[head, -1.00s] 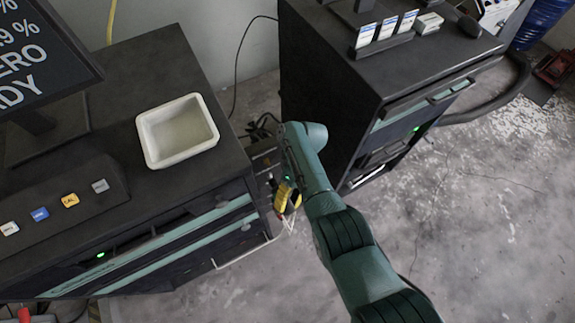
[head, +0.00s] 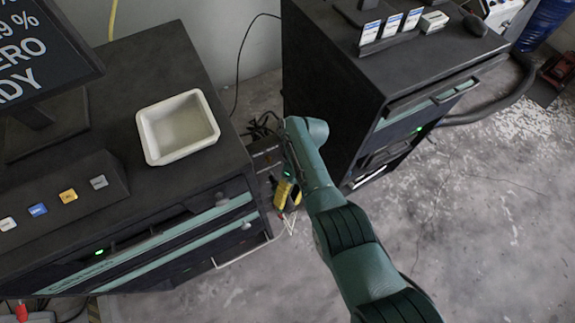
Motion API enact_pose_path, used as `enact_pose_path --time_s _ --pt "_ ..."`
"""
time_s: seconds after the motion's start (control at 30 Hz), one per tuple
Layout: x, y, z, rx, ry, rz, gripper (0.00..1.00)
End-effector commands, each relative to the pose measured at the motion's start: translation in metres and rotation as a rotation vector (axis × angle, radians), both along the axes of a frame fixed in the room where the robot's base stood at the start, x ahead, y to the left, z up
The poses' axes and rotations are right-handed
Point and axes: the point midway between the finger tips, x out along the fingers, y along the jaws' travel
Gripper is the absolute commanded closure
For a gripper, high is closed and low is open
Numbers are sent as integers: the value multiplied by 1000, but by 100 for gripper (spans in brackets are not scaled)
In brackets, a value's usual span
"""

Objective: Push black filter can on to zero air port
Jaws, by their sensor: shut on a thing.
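My teal arm comes in from the bottom right and ends in a rounded wrist beside the right side of the left black cabinet (head: 225,165). My gripper fingers cannot be made out; they are hidden behind or below the wrist. A dark panel (head: 266,158) on the cabinet's side shows in part beside the wrist, with cables behind it. I cannot make out the black filter can or the zero air port. A yellow and black item (head: 284,194) hangs low beside the cabinet, next to my arm, and a small green light shows above it.
A white tray (head: 145,128) sits on the left cabinet, with a monitor (head: 45,50) and a button panel (head: 60,205) to its left. A second black cabinet (head: 325,85) stands close to my arm's right. Open concrete floor (head: 480,230) lies right of my arm.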

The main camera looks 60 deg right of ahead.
Motion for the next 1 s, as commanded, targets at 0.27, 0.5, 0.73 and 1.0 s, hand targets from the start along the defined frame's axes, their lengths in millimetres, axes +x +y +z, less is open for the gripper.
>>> enact_pose_path --time_s 0.27,0.5,0.73,1.0 --pt "3 -1 -1 0 -1 1 96" --pt "4 -2 0 0 -1 1 39" --pt "4 -2 0 0 0 0 32" --pt "4 -2 0 0 1 1 32"
